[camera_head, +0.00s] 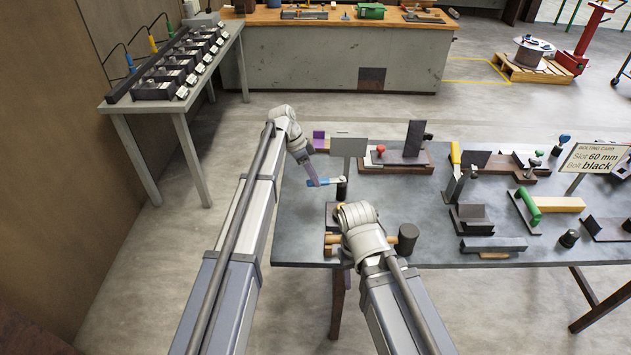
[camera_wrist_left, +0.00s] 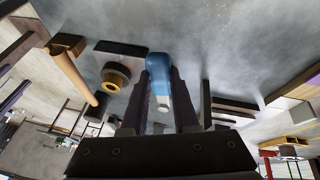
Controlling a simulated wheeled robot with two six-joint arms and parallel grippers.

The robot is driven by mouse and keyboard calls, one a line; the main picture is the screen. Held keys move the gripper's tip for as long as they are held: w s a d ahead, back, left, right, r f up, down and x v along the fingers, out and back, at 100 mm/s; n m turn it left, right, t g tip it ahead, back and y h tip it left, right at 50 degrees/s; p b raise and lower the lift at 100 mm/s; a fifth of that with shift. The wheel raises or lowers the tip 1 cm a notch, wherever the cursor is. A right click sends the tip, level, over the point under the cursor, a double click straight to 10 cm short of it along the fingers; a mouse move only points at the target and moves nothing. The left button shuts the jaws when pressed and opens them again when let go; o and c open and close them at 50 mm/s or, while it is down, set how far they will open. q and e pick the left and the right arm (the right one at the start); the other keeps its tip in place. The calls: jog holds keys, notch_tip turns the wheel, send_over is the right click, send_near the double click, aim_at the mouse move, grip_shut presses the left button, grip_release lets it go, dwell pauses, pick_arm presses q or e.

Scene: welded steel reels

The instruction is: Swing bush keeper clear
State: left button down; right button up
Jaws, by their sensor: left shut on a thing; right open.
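The bush keeper appears as a blue bar (camera_head: 325,182) near the left end of the grey table. In the left wrist view, its blue grip (camera_wrist_left: 159,72) with a pale metal end lies between the two dark fingers. My left gripper (camera_head: 314,181) is shut on it. A dark cylinder (camera_head: 342,190) stands at the bar's right end; whether they touch is unclear. In the left wrist view a dark round piece with a brass-coloured ring (camera_wrist_left: 115,75) sits left of the fingers. My right gripper (camera_head: 360,218) is over the table's front left; its fingers are hidden behind the wrist.
A blank grey sign (camera_head: 348,147) stands just behind the keeper. Wooden rods and a dark round head (camera_head: 407,239) lie by my right wrist. Fixtures with red (camera_head: 381,149), yellow (camera_head: 455,152) and green (camera_head: 528,205) handles fill the table to the right.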

pick_arm(q)
jog(key=shift+w+a+m+g, duration=0.1)
jog(key=shift+w+m+g, duration=0.3)
jog(key=shift+w+m, duration=0.45)
jog(key=c, duration=0.7)
grip_release()
jog(key=p+v, duration=0.7)
jog(key=shift+a+r, duration=0.1)
jog(key=shift+r, duration=0.3)
